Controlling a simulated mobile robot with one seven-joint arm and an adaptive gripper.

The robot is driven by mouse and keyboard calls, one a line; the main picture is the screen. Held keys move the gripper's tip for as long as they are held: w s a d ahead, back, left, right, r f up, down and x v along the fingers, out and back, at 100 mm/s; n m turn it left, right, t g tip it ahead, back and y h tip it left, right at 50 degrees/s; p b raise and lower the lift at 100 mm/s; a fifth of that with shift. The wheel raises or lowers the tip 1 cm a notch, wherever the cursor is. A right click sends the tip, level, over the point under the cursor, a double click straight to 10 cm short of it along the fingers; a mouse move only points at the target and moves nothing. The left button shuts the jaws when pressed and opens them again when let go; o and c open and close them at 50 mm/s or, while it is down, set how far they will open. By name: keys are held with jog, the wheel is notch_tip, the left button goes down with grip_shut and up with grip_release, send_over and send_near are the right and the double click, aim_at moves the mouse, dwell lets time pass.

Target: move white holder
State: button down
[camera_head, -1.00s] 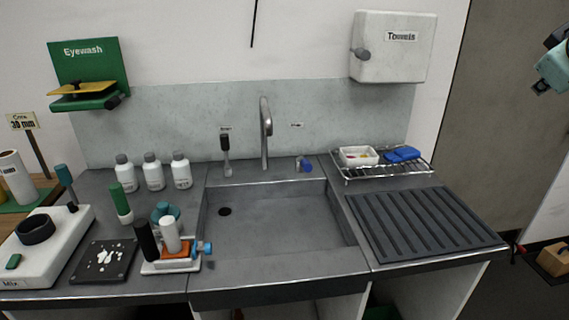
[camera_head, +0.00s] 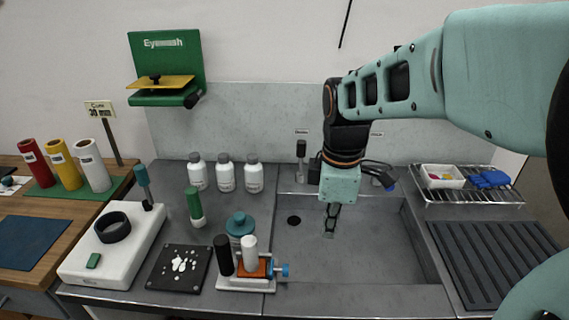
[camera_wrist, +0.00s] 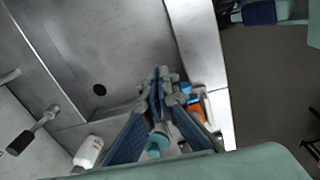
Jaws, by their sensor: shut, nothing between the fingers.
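A low white holder (camera_head: 246,284) stands on the counter left of the sink. It bears an orange block (camera_head: 262,268), a black cylinder (camera_head: 224,255), a white cylinder (camera_head: 249,252) and a blue knob (camera_head: 283,270). My gripper (camera_head: 331,232) is shut and empty above the sink, right of the holder and apart from it. In the wrist view, my fingertips (camera_wrist: 160,76) meet in front of the camera. The orange block (camera_wrist: 197,108) shows to their right there, and the holder is largely hidden by the fingers.
A teal-lidded jar (camera_head: 240,226) stands just behind the holder. A dark plate with white flecks (camera_head: 181,267) and a white device (camera_head: 112,243) lie to the left. Several white bottles (camera_head: 225,173) line the back. The sink (camera_head: 370,265) is open below; a tap stands behind my arm.

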jog(key=s+a+f, duration=0.1)
jog(key=a+f, duration=0.2)
jog(key=f, duration=0.2)
jog(key=s+a+f+n, duration=0.1)
jog(key=a+f, duration=0.2)
jog(key=f, duration=0.3)
jog(key=shift+a+g, duration=0.2)
jog(key=shift+g, duration=0.2)
jog(key=a, duration=0.3)
jog(key=shift+a, duration=0.1)
dwell(0.3)
